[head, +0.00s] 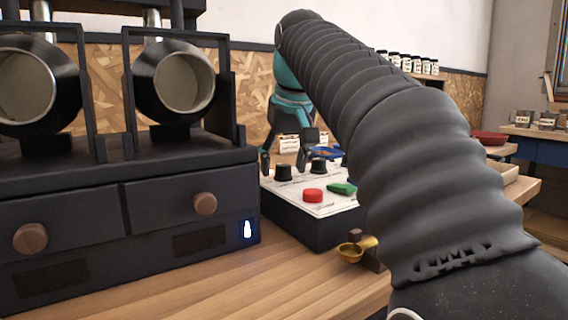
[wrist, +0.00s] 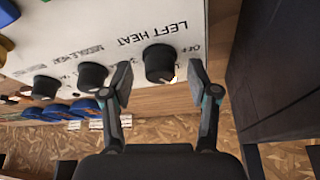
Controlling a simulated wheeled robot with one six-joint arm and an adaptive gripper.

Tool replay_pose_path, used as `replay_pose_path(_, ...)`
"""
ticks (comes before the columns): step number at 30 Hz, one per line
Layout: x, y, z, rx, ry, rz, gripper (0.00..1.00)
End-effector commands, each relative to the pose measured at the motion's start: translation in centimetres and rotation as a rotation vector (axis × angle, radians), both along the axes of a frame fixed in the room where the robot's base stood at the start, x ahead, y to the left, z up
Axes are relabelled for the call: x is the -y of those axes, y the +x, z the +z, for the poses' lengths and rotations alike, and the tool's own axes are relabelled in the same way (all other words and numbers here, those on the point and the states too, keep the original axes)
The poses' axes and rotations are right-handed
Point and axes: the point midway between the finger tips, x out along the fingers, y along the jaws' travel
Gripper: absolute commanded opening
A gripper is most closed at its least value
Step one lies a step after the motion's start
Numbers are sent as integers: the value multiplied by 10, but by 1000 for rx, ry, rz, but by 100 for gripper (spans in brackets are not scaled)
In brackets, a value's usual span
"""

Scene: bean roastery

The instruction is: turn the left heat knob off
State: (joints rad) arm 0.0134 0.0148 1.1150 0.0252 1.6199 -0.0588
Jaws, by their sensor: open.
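The left heat knob (wrist: 159,63) is black and round, beside the printed words LEFT HEAT in the wrist view. It also shows at the near left of the control box (head: 318,228) in the head view (head: 283,172). A small pale mark shows at the knob's lower right edge in the wrist view, and OFF is printed to its upper right. My gripper (wrist: 160,82) is open and empty. Its fingers appear on either side of the knob, with gaps; I see no contact. In the head view my gripper (head: 284,158) is just behind and above the knob.
The middle heat knob (wrist: 92,76) is close beside my left finger in the wrist view. A red button (head: 313,195) and a green control (head: 342,188) are on the panel. The dark roaster (head: 160,165) stands left of the box; a brass scoop (head: 355,250) is in front.

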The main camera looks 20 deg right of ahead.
Motion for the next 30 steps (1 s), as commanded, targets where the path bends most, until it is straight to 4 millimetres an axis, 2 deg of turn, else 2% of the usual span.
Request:
replay_pose_path(2,0,0,0,0,0,0,60)
replay_pose_path(5,0,0,0,0,0,0,38)
replay_pose_path(9,0,0,0,0,0,0,3)
replay_pose_path(10,0,0,0,0,0,0,0)
replay_pose_path(20,0,0,2,-1,0,39,0)
replay_pose_path(30,2,0,4,-2,2,259,0)
